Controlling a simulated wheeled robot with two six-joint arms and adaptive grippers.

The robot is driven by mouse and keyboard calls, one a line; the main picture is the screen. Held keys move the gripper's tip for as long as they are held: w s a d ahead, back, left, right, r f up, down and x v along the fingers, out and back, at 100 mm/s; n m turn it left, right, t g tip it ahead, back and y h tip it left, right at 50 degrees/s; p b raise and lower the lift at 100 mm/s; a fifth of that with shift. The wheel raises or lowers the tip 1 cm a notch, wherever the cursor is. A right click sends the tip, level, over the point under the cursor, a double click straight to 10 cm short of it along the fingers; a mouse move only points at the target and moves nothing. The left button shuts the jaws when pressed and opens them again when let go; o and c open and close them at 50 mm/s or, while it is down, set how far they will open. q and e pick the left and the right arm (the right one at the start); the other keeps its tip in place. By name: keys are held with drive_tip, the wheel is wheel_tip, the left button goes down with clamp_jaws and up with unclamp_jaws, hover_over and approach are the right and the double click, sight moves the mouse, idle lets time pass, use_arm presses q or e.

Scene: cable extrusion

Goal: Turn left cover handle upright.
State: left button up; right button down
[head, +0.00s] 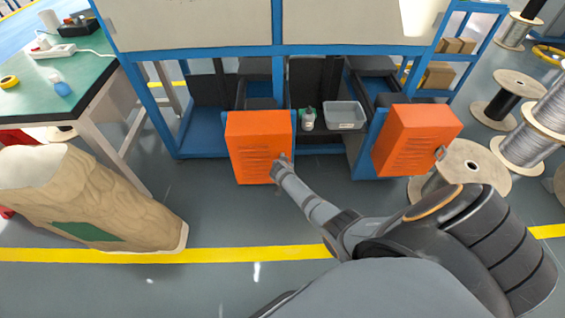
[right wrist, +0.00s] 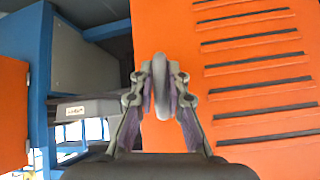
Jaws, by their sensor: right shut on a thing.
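The left cover (head: 248,135) is an orange box with vent slots on the front of the blue machine. It fills the right of the right wrist view (right wrist: 235,75). My right gripper (head: 281,161) is at its right edge. In the right wrist view my right gripper (right wrist: 160,85) is shut on the grey left cover handle (right wrist: 161,108), with a finger on each side. The handle looks long up and down in that picture; its true tilt is hard to tell. In the head view my gripper mostly hides it. My left gripper is not in view.
The orange right cover (head: 408,140) has a small grey handle (head: 440,153) at its right edge. Between the covers are a grey bin (head: 344,115) and a bottle (head: 309,120). Cable spools (head: 505,97) stand right, a large sack (head: 85,200) left. The floor before the machine is clear.

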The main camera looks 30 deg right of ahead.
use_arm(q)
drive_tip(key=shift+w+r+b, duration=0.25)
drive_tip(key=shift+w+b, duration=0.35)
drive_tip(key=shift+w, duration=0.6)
use_arm(e)
drive_tip(key=shift+n+g+h, duration=0.4)
drive_tip(key=shift+h, duration=0.2)
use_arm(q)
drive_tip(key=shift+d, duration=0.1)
use_arm(e)
drive_tip(key=c, duration=1.4)
unclamp_jaws()
drive_tip(key=shift+d, duration=0.1)
drive_tip(key=v, duration=1.2)
drive_tip(key=shift+s+f, duration=0.1)
